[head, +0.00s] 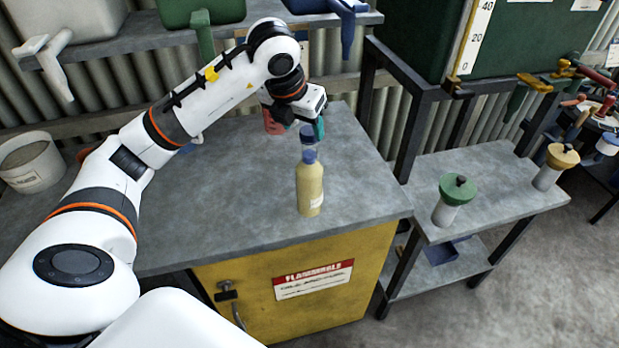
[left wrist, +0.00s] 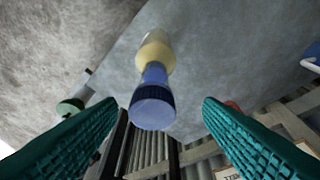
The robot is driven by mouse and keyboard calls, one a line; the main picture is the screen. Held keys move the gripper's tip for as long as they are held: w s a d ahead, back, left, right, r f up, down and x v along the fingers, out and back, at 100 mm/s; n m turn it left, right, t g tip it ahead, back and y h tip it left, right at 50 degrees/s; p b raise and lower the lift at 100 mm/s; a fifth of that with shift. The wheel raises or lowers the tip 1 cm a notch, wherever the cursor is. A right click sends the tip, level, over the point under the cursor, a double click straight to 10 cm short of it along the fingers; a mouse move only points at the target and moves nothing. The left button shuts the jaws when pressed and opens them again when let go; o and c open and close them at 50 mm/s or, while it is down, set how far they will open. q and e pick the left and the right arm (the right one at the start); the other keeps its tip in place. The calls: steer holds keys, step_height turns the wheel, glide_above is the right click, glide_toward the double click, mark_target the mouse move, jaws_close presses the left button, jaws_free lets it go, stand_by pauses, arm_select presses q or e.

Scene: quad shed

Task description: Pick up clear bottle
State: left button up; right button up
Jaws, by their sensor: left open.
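A pale yellow bottle (head: 310,187) with a blue collar stands upright near the front of the grey bench. Directly above or behind its collar is a clear, bluish part (head: 308,142); I cannot tell whether this is a second bottle or the same one's top. In the left wrist view a ribbed dark blue cap (left wrist: 152,108) is close, with the yellow body (left wrist: 155,52) beyond it. My left gripper (head: 303,124) is open at the height of the clear part. Its teal fingers (left wrist: 158,110) lie either side of the cap, apart from it. My right gripper is not in view.
The bench top (head: 240,205) is mostly clear, above a yellow flammables cabinet (head: 300,300). A red object (head: 273,123) stands behind the gripper. A white bucket (head: 32,165) is at left. A lower side shelf (head: 490,185) holds a green-topped container (head: 454,200).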

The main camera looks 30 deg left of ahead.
mark_target(308, 132)
arm_select(q)
steer(key=shift+w+f, duration=0.15)
steer(key=shift+f, duration=0.25)
steer(key=p+x, duration=0.1)
steer(key=x, duration=0.2)
steer(key=p+x, duration=0.1)
steer(key=shift+w+d+f+p, duration=0.3)
steer(key=shift+p, duration=0.05)
steer(key=shift+w+f, duration=0.15)
steer(key=shift+f, duration=0.2)
steer(key=shift+c, duration=0.4)
steer(key=shift+r, duration=0.1)
jaws_close()
